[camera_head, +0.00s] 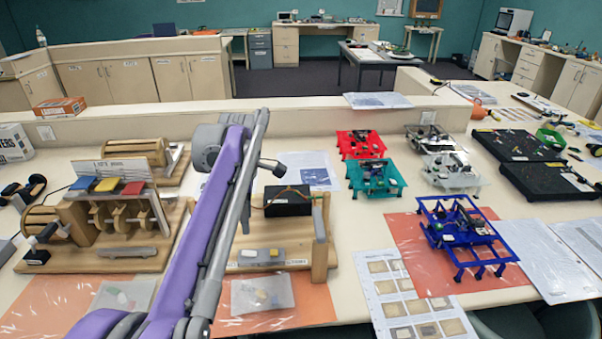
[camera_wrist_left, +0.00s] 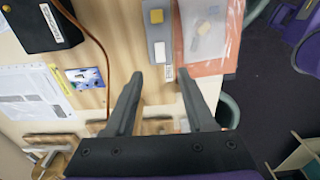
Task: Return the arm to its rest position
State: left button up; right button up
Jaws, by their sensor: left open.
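My left arm (camera_head: 215,215), purple and grey, rises from the bottom edge across the left half of the head view. In the left wrist view my left gripper (camera_wrist_left: 160,73) is open, with its two dark fingers apart and nothing between them. It is over a pale wooden board (camera_wrist_left: 112,45) bearing a black box (camera_wrist_left: 45,25) and a grey strip (camera_wrist_left: 158,35). A clear bag (camera_wrist_left: 208,28) lies beside the strip. I cannot clearly make out the fingertips in the head view. My right gripper is out of view.
A wooden mechanism (camera_head: 105,215) stands left of my arm. The black box (camera_head: 288,201) on its wooden stand is close to the arm's right. Red, teal and blue frames (camera_head: 465,238) stand farther right. A low cream partition (camera_head: 300,122) runs behind the table.

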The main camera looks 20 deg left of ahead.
pick_arm(q)
jog(key=s+d+f+m+t, duration=0.2)
jog(key=s+d+f+m, duration=0.6)
jog(key=m, duration=0.4)
jog(key=s+d+f+m+t+p, duration=0.1)
jog(key=s+d+f+m+t, duration=0.2)
jog(key=s+d+f+m, duration=0.4)
jog(key=s+d+m, duration=0.3)
jog(key=s+m, duration=0.1)
jog(key=shift+s+d+f+m+t, duration=0.2)
jog(key=shift+s+f+m+t, duration=0.1)
jog(key=shift+f+m, duration=0.1)
